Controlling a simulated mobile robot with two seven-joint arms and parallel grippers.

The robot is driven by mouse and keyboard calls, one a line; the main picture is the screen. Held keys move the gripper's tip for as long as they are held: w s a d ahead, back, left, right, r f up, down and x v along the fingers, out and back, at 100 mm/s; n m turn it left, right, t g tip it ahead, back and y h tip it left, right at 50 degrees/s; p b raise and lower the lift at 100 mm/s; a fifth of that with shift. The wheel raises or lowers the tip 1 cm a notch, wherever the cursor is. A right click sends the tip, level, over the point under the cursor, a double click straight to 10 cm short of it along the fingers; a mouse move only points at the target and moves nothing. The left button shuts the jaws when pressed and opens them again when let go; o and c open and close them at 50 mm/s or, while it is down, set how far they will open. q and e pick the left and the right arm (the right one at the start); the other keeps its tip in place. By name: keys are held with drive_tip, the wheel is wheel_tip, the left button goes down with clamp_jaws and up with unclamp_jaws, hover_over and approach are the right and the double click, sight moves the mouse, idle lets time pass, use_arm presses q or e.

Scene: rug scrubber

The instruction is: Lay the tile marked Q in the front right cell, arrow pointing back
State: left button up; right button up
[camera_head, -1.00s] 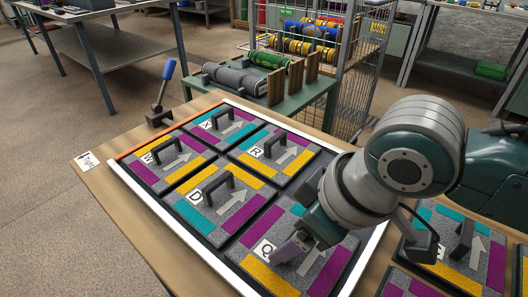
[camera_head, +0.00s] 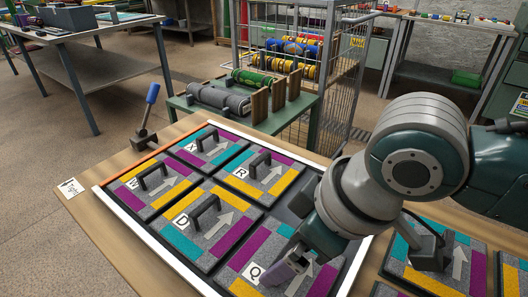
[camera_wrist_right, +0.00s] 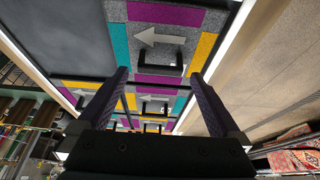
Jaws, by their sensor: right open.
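The Q tile (camera_head: 243,288) is grey with teal, purple and yellow strips and lies flat in the nearest cell of the tray (camera_head: 163,252). Its arrow points up and to the right in the head view. My right gripper (camera_head: 285,271) is just over this tile, close to its handle. In the right wrist view the gripper (camera_wrist_right: 160,88) is open, with a tile handle (camera_wrist_right: 158,70) showing between its fingers. That tile's arrow points left there. I cannot tell whether the fingers touch the handle. My left gripper is not in view.
Tiles W (camera_head: 145,192), X (camera_head: 213,153), D (camera_head: 196,248) and R (camera_head: 248,188) fill other cells. The cell beyond R is mostly hidden by my arm and looks dark. More tiles (camera_head: 436,278) lie right of the tray. A blue-handled lever (camera_head: 150,105) stands behind.

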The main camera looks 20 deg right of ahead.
drive_tip(key=p+v, duration=0.2)
drive_tip(key=v, duration=0.6)
drive_tip(key=s+d+m+h, duration=0.1)
drive_tip(key=s+d+m, duration=0.1)
drive_tip(key=s, duration=0.4)
drive_tip(key=s+d+m+h, duration=0.1)
drive_tip(key=s+d+m, duration=0.2)
drive_tip(key=s, duration=0.4)
drive_tip(key=shift+d+f+m+h, duration=0.3)
drive_tip(key=shift+s, duration=0.1)
